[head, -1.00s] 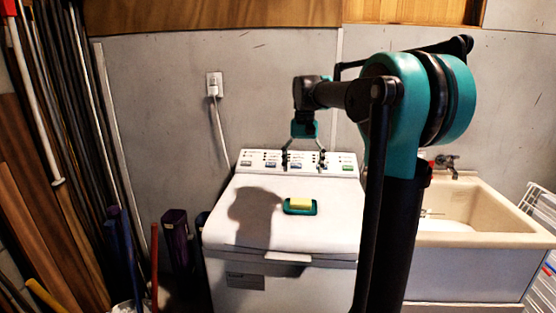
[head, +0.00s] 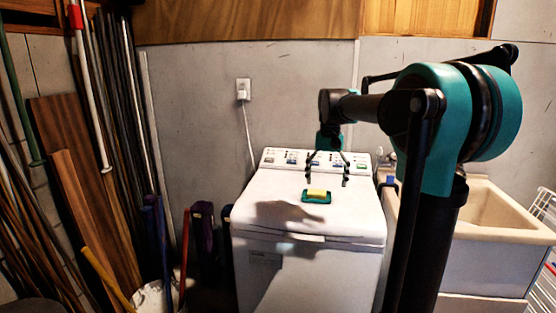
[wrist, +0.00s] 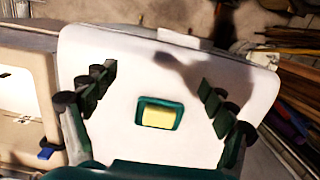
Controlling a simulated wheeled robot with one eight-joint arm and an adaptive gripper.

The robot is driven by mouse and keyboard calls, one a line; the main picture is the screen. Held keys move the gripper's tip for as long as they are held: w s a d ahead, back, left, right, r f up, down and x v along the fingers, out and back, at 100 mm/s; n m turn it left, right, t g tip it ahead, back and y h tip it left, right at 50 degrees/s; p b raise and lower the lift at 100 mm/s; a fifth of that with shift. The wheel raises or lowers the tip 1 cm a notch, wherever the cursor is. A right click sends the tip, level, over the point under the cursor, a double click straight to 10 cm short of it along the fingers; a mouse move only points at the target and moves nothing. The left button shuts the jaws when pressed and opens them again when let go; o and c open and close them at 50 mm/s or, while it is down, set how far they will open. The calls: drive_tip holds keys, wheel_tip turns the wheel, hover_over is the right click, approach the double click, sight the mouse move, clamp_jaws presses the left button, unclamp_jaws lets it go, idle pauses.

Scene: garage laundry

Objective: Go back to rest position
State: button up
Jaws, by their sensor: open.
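My gripper (head: 327,170) is open and empty in the head view, above the back part of the white washing machine (head: 275,225). In the wrist view its two dark fingers (wrist: 157,92) are spread wide apart. Between them in that view, a yellow sponge (wrist: 159,116) lies in a small green dish (wrist: 146,100) on the machine's lid. The sponge (head: 317,192) and the dish (head: 309,197) also show in the head view. The fingers look clear of the dish.
A beige sink (head: 500,225) stands right of the washing machine. Wood planks (head: 75,205) and poles lean at the left, with a white bucket (head: 150,298) below. A wall outlet (head: 243,90) with a cord is behind. A blue item (wrist: 45,154) shows near the sink.

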drive_tip(key=s+d+f+n+t, duration=0.1)
drive_tip(key=s+f+t, duration=0.1)
drive_tip(key=s+f, duration=0.8)
drive_tip(key=s+d+f+n+t, duration=0.1)
drive_tip(key=s+d+f+t, duration=0.1)
drive_tip(key=s+f, duration=0.9)
wheel_tip(320, 180, down, 4)
drive_tip(key=shift+d+r+t, duration=0.1)
drive_tip(key=shift+d+t, duration=0.15)
drive_tip(key=shift+t, duration=0.35)
